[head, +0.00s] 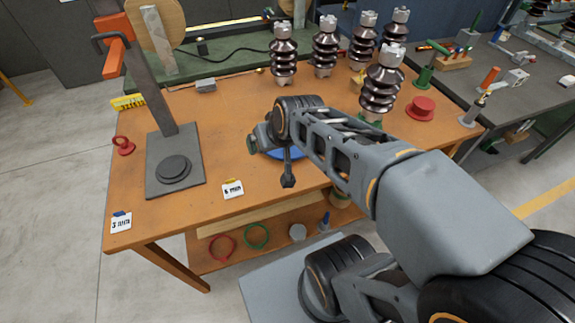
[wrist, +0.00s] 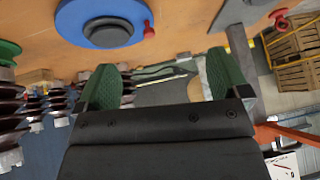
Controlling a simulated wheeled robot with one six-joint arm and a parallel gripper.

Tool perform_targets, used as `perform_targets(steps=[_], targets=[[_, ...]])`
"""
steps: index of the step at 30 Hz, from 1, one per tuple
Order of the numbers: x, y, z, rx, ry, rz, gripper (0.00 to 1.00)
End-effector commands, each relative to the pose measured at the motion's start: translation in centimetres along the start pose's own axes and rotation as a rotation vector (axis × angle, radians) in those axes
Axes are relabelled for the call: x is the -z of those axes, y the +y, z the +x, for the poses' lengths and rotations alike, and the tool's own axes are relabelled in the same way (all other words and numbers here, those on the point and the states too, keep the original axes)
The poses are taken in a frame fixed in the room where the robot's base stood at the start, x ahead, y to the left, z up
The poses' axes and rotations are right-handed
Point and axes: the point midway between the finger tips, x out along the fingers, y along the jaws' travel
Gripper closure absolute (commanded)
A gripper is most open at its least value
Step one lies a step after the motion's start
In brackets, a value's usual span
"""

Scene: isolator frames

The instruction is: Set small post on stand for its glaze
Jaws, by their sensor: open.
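Several brown ribbed insulator posts with pale caps stand at the back right of the table, the front one (head: 382,88) nearest my arm. I cannot tell which is the small post. Possible stands are a blue disc (head: 272,154) partly hidden behind my wrist, a red stepped disc (head: 422,105) right of the posts, and a green stand (head: 424,76) farther back. In the wrist view the blue disc (wrist: 72,22) has a grey raised centre. My gripper (wrist: 163,78) is open and empty, with its green-padded fingers apart; its fingertips are mostly hidden in the head view.
A grey plate with a tall lever (head: 165,180) stands at the table's left. Small cards (head: 232,190) lie along the front edge of the orange table (head: 215,125). Rings lie on the lower shelf. A dark bench (head: 500,70) stands at right. The table's middle left is clear.

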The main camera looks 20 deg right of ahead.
Motion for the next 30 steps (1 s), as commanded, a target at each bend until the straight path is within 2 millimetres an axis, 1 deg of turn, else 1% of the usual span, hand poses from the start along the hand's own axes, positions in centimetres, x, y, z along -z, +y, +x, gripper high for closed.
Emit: perform_targets(steps=[1, 3, 6, 9, 13, 30], targets=[[-1.8, 0.0, -0.5, -0.013, -0.066, -0.018, 0.06], [-3.9, 0.2, -1.1, -0.037, -0.148, -0.033, 0.06], [-5.8, 0.6, -1.7, -0.067, -0.224, -0.045, 0.06], [-6.8, 1.0, -2.0, -0.084, -0.263, -0.049, 0.06], [-7.1, 1.1, -2.1, -0.091, -0.275, -0.049, 0.06], [-7.0, 1.1, -2.1, -0.089, -0.273, -0.049, 0.06]])
